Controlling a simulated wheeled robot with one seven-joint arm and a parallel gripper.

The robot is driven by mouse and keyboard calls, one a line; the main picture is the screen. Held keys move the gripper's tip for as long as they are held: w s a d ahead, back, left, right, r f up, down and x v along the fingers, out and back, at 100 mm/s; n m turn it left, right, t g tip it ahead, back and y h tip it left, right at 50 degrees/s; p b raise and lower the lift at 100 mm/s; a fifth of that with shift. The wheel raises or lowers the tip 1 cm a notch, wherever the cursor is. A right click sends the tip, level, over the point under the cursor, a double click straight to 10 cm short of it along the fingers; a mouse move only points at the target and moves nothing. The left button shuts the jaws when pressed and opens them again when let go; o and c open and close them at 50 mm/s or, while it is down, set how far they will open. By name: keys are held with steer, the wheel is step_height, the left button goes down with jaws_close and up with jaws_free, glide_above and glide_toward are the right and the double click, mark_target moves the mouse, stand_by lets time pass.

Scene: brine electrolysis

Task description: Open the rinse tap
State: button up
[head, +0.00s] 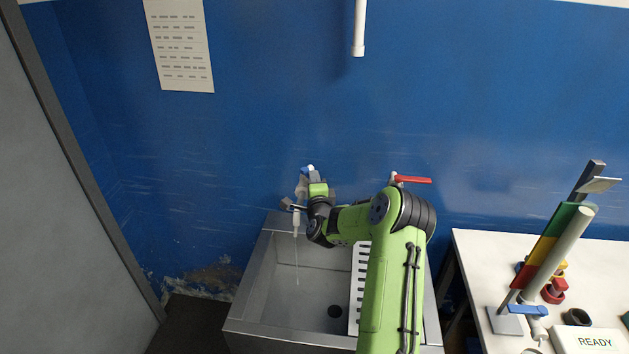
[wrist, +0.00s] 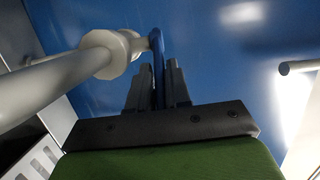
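The rinse tap (head: 297,222) is on the blue wall above the sink, with a pale downward spout. A thin pale streak, which looks like running water, drops from the spout into the sink (head: 253,290). The tap's blue lever (head: 307,169) shows at its top. My gripper (head: 301,190) is at the tap, partly hidden by my wrist. In the wrist view, the blue lever (wrist: 156,45) runs down between the two dark fingers of my gripper (wrist: 159,80). The fingers look closed on it. The pale tap body (wrist: 105,50) lies just left of the fingers.
A second valve with a red lever (head: 413,180) is on the wall to the right. A slotted white rack (head: 356,300) lies in the sink beside my arm. A white table (head: 480,250) with a stand and a READY box (head: 588,341) is at right.

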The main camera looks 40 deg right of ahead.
steer(key=shift+o, duration=1.4)
steer(key=shift+s, duration=0.1)
steer(key=b+v, duration=0.5)
steer(key=v, duration=1)
steer(key=shift+s+a+b, duration=0.2)
steer(key=shift+a+b, duration=0.1)
steer(key=shift+b, duration=0.1)
